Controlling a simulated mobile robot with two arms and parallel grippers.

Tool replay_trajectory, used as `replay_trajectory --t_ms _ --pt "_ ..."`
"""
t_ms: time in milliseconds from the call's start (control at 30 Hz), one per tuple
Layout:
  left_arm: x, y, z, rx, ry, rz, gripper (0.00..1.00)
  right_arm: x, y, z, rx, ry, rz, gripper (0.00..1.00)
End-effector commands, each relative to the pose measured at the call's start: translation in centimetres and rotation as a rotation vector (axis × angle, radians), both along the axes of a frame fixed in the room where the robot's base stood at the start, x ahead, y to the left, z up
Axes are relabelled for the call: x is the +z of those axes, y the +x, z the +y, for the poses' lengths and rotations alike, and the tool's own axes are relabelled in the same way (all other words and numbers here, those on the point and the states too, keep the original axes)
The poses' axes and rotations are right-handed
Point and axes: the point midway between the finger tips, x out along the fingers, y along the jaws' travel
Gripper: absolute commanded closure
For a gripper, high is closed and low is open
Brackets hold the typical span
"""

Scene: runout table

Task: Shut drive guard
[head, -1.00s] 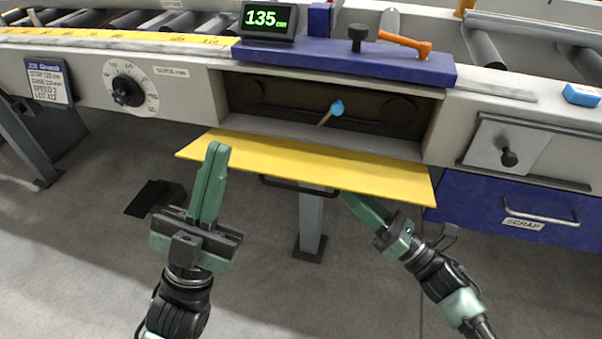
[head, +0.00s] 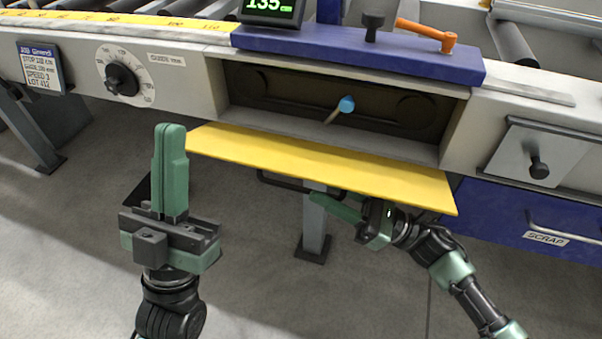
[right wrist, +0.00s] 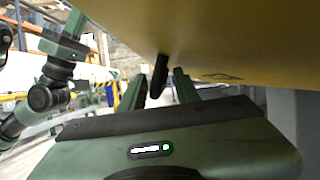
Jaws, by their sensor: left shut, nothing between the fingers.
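The yellow drive guard (head: 320,168) is open, its flap sticking out below the dark drive recess (head: 290,98) in the head view. Its underside (right wrist: 230,35) fills the top right of the right wrist view. The guard's black handle (head: 285,184) hangs under the front edge. In the right wrist view the handle (right wrist: 158,76) shows between the two separated green fingers. My right gripper (head: 328,204) is open under the guard's front edge, partly hidden by it. My left gripper (head: 171,128) is shut and empty, fingers up, just left of the guard.
A blue-tipped stick (head: 346,104) juts from the recess. A blue top rail (head: 360,58) with an orange lever (head: 428,34) lies above. A dial (head: 122,79) is at left; a blue scrap drawer (head: 520,220) is at right. A table leg (head: 314,225) stands below the guard.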

Motion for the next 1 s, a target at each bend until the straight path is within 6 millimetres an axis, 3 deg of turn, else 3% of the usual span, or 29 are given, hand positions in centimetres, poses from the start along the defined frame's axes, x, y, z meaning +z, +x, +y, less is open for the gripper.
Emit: replay_trajectory --t_ms 300,667,800,1000 --pt "0.2 -0.5 0.1 -0.001 -0.008 -0.027 1.00 2.0 1.3 4.1 0.002 0.003 -0.003 0.68" --pt "0.3 -0.6 0.1 -0.002 -0.009 -0.033 1.00 2.2 1.5 4.8 -0.001 0.002 0.000 0.68" --pt "0.3 -0.6 0.1 -0.001 -0.008 -0.033 1.00 2.2 1.5 4.8 -0.001 0.002 0.000 1.00" --pt "0.3 -0.6 0.1 -0.002 -0.009 -0.033 1.00 2.2 1.6 4.7 -0.003 0.001 0.001 1.00"
